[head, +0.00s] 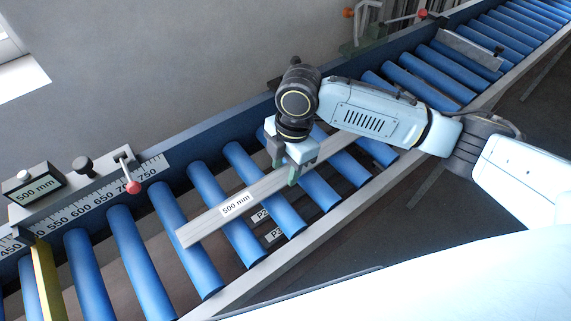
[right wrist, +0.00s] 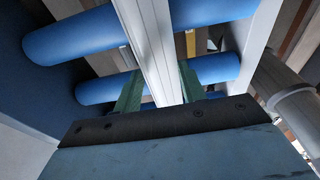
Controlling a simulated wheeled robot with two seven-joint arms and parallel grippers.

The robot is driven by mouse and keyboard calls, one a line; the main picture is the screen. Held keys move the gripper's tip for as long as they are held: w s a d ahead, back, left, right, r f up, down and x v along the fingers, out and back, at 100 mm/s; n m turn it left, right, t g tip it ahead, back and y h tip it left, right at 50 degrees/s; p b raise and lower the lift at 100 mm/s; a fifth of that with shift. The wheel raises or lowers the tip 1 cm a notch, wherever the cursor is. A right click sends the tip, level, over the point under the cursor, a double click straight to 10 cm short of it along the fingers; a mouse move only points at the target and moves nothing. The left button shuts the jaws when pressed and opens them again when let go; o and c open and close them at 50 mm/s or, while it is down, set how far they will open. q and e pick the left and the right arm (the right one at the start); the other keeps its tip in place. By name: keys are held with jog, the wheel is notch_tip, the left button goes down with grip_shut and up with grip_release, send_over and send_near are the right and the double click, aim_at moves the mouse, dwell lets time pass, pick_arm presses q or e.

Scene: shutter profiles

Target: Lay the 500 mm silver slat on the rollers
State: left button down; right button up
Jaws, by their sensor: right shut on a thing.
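The silver slat (head: 205,224) carries a white "500 mm" label and lies lengthwise over several blue rollers (head: 138,250). My right gripper (head: 284,164) is shut on it toward its far half, from above. In the right wrist view the slat (right wrist: 150,40) runs between the two green fingers (right wrist: 160,92), above blue rollers (right wrist: 215,70). I cannot tell whether the slat touches the rollers or hangs just over them. My left gripper is not in view.
A yellow stop (head: 47,282) crosses the conveyor at the lower left. A "500 mm" display (head: 38,190), a scale (head: 95,212) and a red-knobbed lever (head: 132,186) sit along the back rail. A grey plate (head: 468,48) stands over the far rollers. Shelf labels P2 and P3 show below.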

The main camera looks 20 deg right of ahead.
jog(key=shift+f, duration=0.45)
jog(key=o, duration=1.1)
jog(key=shift+c, duration=0.2)
jog(key=shift+r, duration=0.1)
notch_tip(320, 180, up, 13)
jog(key=d, duration=0.2)
jog(key=shift+w+b, duration=0.3)
jog(key=shift+b, duration=0.1)
